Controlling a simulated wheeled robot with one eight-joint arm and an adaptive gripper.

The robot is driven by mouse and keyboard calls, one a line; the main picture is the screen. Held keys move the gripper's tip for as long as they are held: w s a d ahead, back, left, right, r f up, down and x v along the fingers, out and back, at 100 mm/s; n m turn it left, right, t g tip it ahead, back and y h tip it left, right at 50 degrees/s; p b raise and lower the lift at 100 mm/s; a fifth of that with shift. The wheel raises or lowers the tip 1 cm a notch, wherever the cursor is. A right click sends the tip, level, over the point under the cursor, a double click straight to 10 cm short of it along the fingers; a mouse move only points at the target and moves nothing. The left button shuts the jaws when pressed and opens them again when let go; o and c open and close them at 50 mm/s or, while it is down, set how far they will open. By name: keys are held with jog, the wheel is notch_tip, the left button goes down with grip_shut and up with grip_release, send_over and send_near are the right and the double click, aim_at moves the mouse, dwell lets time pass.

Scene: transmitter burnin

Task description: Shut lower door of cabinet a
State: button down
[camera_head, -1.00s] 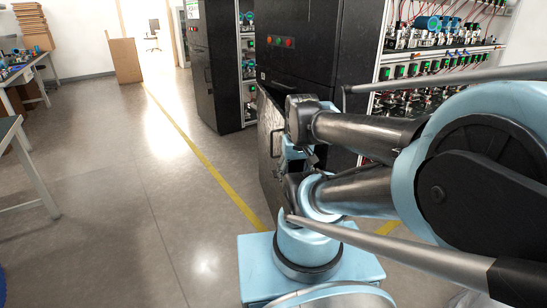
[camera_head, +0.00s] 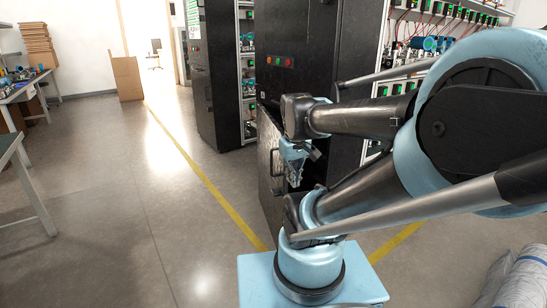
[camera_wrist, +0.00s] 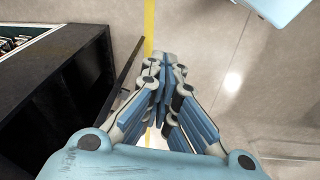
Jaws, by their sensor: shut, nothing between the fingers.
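Cabinet a appears to be the near black cabinet (camera_head: 325,55) with coloured buttons on its front. Its lower door (camera_head: 269,180) stands open, with a handle on the visible face. In the wrist view the door (camera_wrist: 127,78) is a thin dark panel seen nearly edge-on, left of my fingers. My gripper (camera_head: 294,178) is beside the door in the head view, partly covered by my arm. In the wrist view my gripper (camera_wrist: 165,62) is shut and empty, its fingertips close to the door; contact cannot be told.
Another black cabinet (camera_head: 219,80) stands further back. An open rack (camera_head: 425,45) with wired devices is at the right. A workbench (camera_head: 22,85) is at the left. Grey floor (camera_head: 130,180) with a yellow line (camera_head: 205,178) lies open left of the door. Wrapped bags (camera_head: 518,280) lie at lower right.

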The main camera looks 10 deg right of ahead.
jog(key=w+r+n, duration=0.4)
jog(key=w, duration=0.3)
jog(key=n+g+h, duration=0.2)
jog(key=n, duration=1)
send_near(272, 151)
jog(key=s+a+r, duration=0.1)
jog(key=s+a, duration=0.2)
jog(key=d+f, duration=0.1)
jog(key=f, duration=0.2)
jog(key=d+f, duration=0.2)
jog(key=f, duration=0.1)
jog(key=d+f, duration=0.1)
jog(key=f, duration=0.3)
jog(key=shift+w+d, duration=0.4)
jog(key=shift+d, duration=0.55)
